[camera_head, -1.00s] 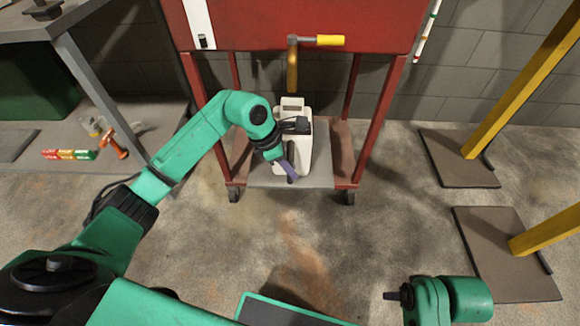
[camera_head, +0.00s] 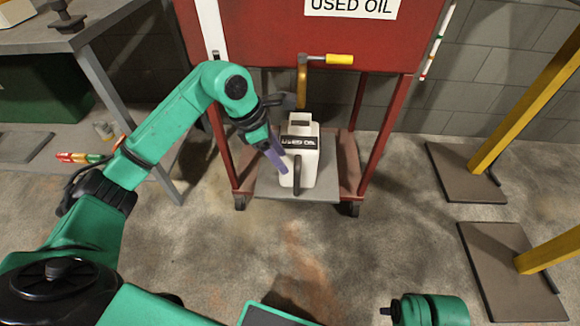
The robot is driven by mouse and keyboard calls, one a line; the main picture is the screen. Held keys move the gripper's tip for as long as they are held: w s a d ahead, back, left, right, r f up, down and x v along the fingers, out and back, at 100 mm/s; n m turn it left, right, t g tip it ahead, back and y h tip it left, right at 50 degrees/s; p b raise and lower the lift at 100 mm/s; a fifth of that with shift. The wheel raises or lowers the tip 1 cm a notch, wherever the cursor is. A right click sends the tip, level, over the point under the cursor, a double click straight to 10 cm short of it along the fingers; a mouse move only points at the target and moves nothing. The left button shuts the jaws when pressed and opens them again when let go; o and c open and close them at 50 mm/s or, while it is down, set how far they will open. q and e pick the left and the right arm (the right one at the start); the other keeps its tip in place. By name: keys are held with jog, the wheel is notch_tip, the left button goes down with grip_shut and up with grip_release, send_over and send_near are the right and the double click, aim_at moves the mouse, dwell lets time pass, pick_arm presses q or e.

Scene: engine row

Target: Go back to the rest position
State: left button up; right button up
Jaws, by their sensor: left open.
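My left gripper (camera_head: 276,150) is open, with purple-grey fingers pointing down. In the picture it is at the left edge of a white jug (camera_head: 315,168) labelled USED OIL. The jug stands upright on the lower shelf (camera_head: 265,186) of a red cart, and its dark handle shows at the front. I cannot tell whether the fingers touch the jug. Part of my right arm shows at the bottom right; its gripper cannot be made out.
The red USED OIL tank (camera_head: 290,35) has a spout with a yellow handle (camera_head: 339,59) above the jug. A grey workbench (camera_head: 95,28) stands at the left. Yellow posts (camera_head: 520,105) on dark plates stand at the right. The floor in front of the cart is clear.

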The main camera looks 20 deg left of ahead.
pick_arm(q)
jog(key=shift+s+a+r, duration=0.1)
jog(key=shift+a+r, duration=0.1)
jog(key=shift+r, duration=0.35)
pick_arm(e)
jog(key=shift+f, duration=0.3)
